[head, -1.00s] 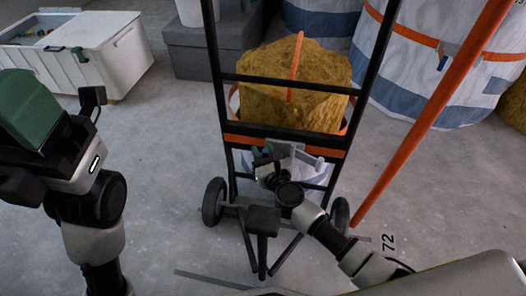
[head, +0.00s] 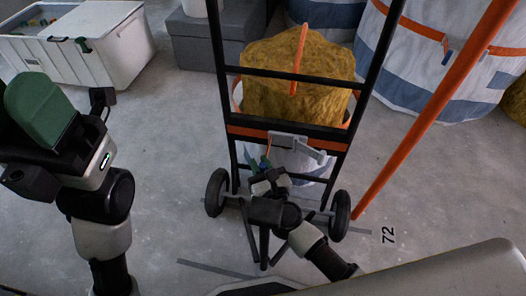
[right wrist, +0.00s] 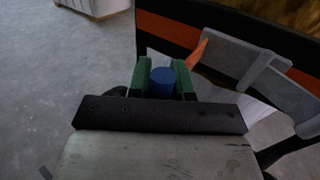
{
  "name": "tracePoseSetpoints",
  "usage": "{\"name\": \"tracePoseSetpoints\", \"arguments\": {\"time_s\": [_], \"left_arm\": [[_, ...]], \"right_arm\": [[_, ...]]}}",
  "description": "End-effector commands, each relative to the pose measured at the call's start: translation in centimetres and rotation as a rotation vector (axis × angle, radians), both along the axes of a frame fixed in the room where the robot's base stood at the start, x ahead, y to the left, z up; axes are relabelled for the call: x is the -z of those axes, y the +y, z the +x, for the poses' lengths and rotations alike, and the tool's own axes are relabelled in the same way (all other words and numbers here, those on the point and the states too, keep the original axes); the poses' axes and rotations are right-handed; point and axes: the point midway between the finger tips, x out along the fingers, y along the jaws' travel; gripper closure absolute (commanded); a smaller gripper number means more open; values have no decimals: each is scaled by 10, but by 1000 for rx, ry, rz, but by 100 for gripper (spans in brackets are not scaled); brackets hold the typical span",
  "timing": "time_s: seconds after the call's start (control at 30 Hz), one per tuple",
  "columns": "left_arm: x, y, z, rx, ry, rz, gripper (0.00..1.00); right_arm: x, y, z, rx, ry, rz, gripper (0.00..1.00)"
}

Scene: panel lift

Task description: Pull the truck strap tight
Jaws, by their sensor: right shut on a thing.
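A black hand truck (head: 231,160) stands upright with a load of yellow-brown material (head: 270,60) in a pale bag behind its bars. An orange strap (head: 245,132) crosses the frame, with a grey buckle (head: 290,142) at its middle; the buckle also shows in the right wrist view (right wrist: 235,55). My right gripper (head: 262,168) is low in front of the buckle. In the right wrist view its green fingers (right wrist: 162,78) are shut on a blue strap end (right wrist: 162,84), with orange webbing behind it. My left gripper (head: 38,108) is at the left, away from the truck; its finger gap is unclear.
A white bin (head: 105,45) and a grey box (head: 205,40) stand at the back left. Large white-and-blue bags (head: 410,65) fill the back right. A slanted orange pole (head: 430,110) rises right of the truck. Grey floor is open between my left arm and the truck.

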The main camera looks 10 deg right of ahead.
Motion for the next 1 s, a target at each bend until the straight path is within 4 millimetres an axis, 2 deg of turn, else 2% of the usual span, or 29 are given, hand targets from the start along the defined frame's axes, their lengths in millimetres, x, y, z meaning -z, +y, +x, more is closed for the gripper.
{"name": "tracePoseSetpoints", "arguments": {"time_s": [0.27,0.3,0.37,0.67,0.77,1.0], "left_arm": [[0,0,0,0,0,4,57],[0,0,0,0,1,4,57],[0,0,1,-1,2,5,57],[-1,-1,1,-1,1,7,57],[-2,-1,1,-1,0,6,57],[0,0,1,1,9,4,57]], "right_arm": [[2,3,-4,-7,5,1,100],[2,3,-4,-7,5,1,76],[2,3,-4,-6,5,1,70],[1,1,-5,-3,3,0,70],[2,-1,-16,-3,6,-1,70],[1,-9,-56,-4,6,-1,70]]}}
